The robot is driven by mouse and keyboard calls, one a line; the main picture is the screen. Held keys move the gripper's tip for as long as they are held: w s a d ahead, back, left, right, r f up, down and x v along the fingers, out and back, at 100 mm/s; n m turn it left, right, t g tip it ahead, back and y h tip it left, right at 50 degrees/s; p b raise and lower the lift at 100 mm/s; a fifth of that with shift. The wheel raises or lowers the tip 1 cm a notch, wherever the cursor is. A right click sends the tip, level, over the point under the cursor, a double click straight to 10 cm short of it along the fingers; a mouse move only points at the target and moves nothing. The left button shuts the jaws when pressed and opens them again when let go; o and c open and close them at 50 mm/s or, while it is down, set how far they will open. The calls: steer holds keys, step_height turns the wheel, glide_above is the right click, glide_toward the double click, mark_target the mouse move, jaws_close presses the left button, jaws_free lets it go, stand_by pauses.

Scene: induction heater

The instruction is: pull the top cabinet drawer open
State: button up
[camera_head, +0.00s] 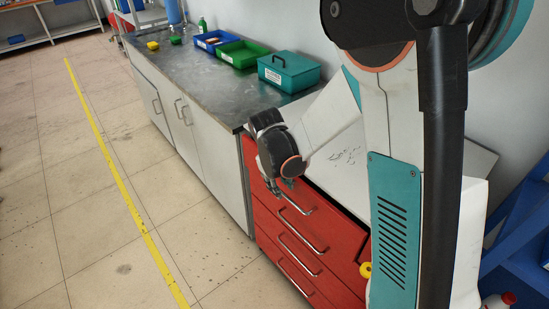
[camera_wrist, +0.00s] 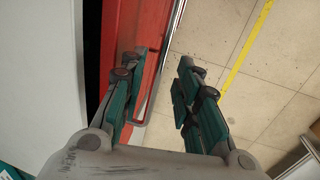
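The red cabinet (camera_head: 320,235) stands at the end of the grey-topped counter, with several drawers and long silver bar handles. The top drawer front (camera_head: 335,229) is partly hidden by my arm. Its handle (camera_head: 297,206) is just below my gripper (camera_head: 288,184). In the wrist view, my gripper (camera_wrist: 158,64) is open, with a finger on either side of the silver handle (camera_wrist: 166,60) and gaps to it. The red drawer front (camera_wrist: 135,25) lies behind the left finger. A dark gap (camera_wrist: 92,45) runs between the red front and the white top; I cannot tell whether the drawer is ajar.
Lower drawer handles (camera_head: 299,252) project below. Blue (camera_head: 216,41), green (camera_head: 243,54) and teal (camera_head: 289,71) boxes stand on the counter (camera_head: 190,72). A yellow round thing (camera_head: 365,270) is near my arm. The tiled floor (camera_head: 75,165) left of the cabinet is clear, with a yellow line.

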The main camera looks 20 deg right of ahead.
step_height(320, 180, up, 12)
steer(key=s+a+p, duration=0.1)
steer(key=a+p, duration=0.1)
steer(key=p, duration=0.1)
steer(key=shift+a+f, duration=0.15)
steer(key=shift+f, duration=0.1)
steer(key=s+d+r+m+t+y, duration=0.1)
steer(key=s+r+m+t, duration=0.1)
steer(key=s+r, duration=0.3)
steer(key=s+d+r+m+t+y+b, duration=0.1)
steer(key=s+r+t, duration=0.3)
steer(key=s, duration=0.8)
steer(key=shift+s+d+r+m, duration=0.15)
steer(key=shift+s+r+m, duration=0.1)
steer(key=shift+r+m, duration=0.4)
steer(key=shift+f, duration=0.1)
